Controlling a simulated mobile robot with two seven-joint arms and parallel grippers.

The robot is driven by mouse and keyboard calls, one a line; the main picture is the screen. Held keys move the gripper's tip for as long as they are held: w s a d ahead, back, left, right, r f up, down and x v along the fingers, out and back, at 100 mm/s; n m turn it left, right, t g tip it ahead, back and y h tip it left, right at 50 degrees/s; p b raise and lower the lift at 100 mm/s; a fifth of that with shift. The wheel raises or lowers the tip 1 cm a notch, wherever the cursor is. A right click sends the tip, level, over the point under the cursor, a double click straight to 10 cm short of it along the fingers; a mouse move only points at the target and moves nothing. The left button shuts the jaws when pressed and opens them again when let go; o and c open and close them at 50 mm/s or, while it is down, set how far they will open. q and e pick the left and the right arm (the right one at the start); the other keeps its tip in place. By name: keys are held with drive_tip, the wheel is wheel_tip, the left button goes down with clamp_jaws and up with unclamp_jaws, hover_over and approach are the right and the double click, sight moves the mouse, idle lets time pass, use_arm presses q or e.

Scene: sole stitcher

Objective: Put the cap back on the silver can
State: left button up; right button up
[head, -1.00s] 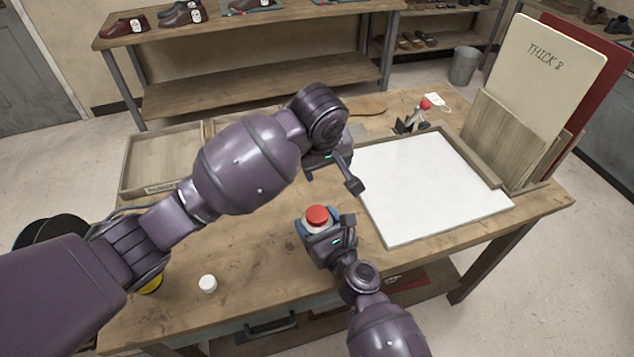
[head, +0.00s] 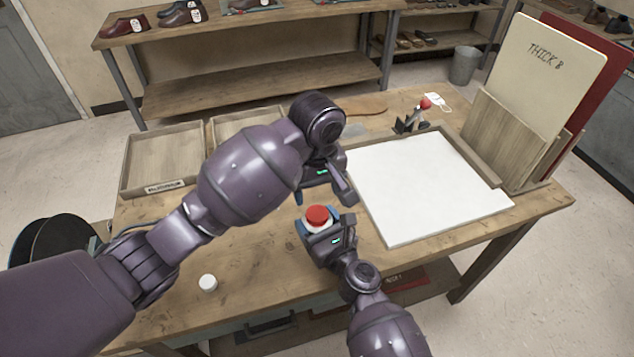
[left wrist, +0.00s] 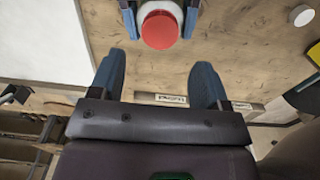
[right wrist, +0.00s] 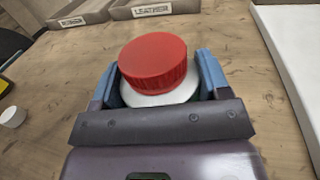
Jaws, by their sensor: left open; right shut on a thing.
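My right gripper (head: 326,228) is shut on a pale can (right wrist: 160,96) that has a red ribbed cap (right wrist: 153,62) on its top. The red cap (head: 317,214) also shows in the head view; I cannot tell from its colour whether the body is the silver can. My left gripper (head: 322,190) is open and empty, just beyond the can. In the left wrist view the red cap (left wrist: 160,31) lies ahead of its open fingers (left wrist: 158,76), apart from them. A small white cap (head: 208,283) lies on the table at the front left; it also shows in the right wrist view (right wrist: 13,117).
Two wooden trays (head: 127,170) stand at the table's back left. A white mat (head: 425,185) covers the right part, with a board rack (head: 503,135) behind it. A red-knobbed lever (head: 412,120) stands at the back. Bare wood lies around the white cap.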

sight(317, 213)
use_arm(q)
drive_tip(key=shift+f, duration=3.3)
drive_tip(key=shift+c, duration=0.3)
drive_tip(key=c, duration=0.9)
drive_tip(key=shift+m, duration=1.7)
drive_tip(key=o, duration=1)
drive_tip(key=shift+o, duration=0.2)
